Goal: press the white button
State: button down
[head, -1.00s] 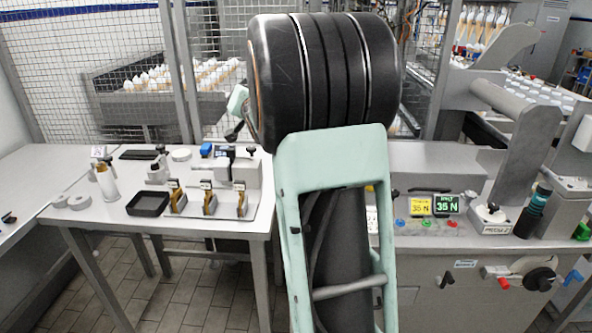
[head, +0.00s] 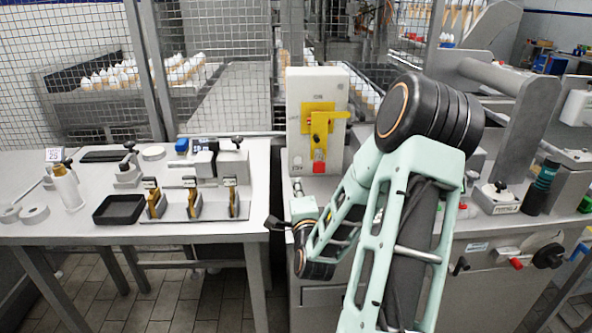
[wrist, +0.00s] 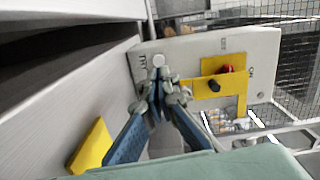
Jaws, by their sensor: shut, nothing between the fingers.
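In the wrist view, a small pale round piece (wrist: 158,60), which looks like the white button, shows on the face of the light grey control box (wrist: 190,50). My gripper (wrist: 159,82) is shut and empty, with its fingertips just below this piece in the picture. I cannot tell whether they touch it. In the head view, the control box (head: 335,95) stands upright left of my elbow, and I cannot clearly make out the white button there.
The box carries a yellow bracket (head: 319,115) and a red button (head: 319,167). A table (head: 110,233) on the left holds a black tray (head: 119,209) and several small fixtures. A wire mesh fence (head: 215,60) stands behind. A dark bottle (head: 540,187) stands at right.

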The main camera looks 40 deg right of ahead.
aim_at(297, 161)
jog(key=shift+s+d+f+m+h, duration=0.1)
jog(key=shift+s+f+m+h, duration=0.15)
jog(key=shift+s+m, duration=0.2)
jog(key=shift+s+d+f+m+h, duration=0.15)
jog(key=shift+s+m+h, duration=0.1)
jog(key=shift+s+m, duration=0.2)
jog(key=shift+w, duration=0.1)
jog(key=b+x, duration=0.1)
jog(key=x, duration=1.3)
jog(key=shift+f+b, duration=0.2)
jog(key=shift+b, duration=0.15)
